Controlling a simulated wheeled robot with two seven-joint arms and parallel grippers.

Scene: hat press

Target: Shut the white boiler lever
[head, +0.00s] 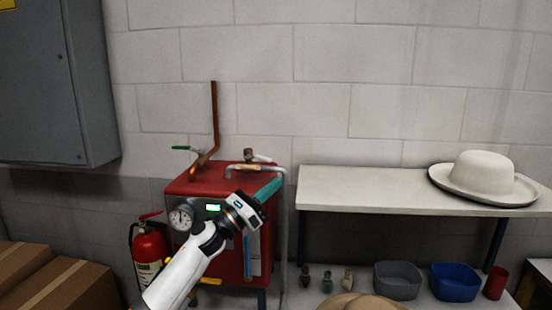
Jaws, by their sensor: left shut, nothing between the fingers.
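The red boiler (222,178) stands against the wall left of centre, with a gauge (181,217) and a lit green display (213,208) on its front. The small white lever (263,158) is on top of it, beside a brass valve fitting (248,155) and a bent grey pipe. It is small in the picture, so its exact setting is hard to tell. My left gripper (277,183) is in front of the boiler's upper right corner, below and a little right of the white lever. Its teal fingers are shut and empty, apart from the lever in the picture. My right gripper is not in view.
A green-handled lever (182,148) and a copper pipe (214,115) rise at the boiler's left. A fire extinguisher (149,248) stands left. A pale bench (380,188) with a white hat (483,174) is right; bins (455,282) sit below.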

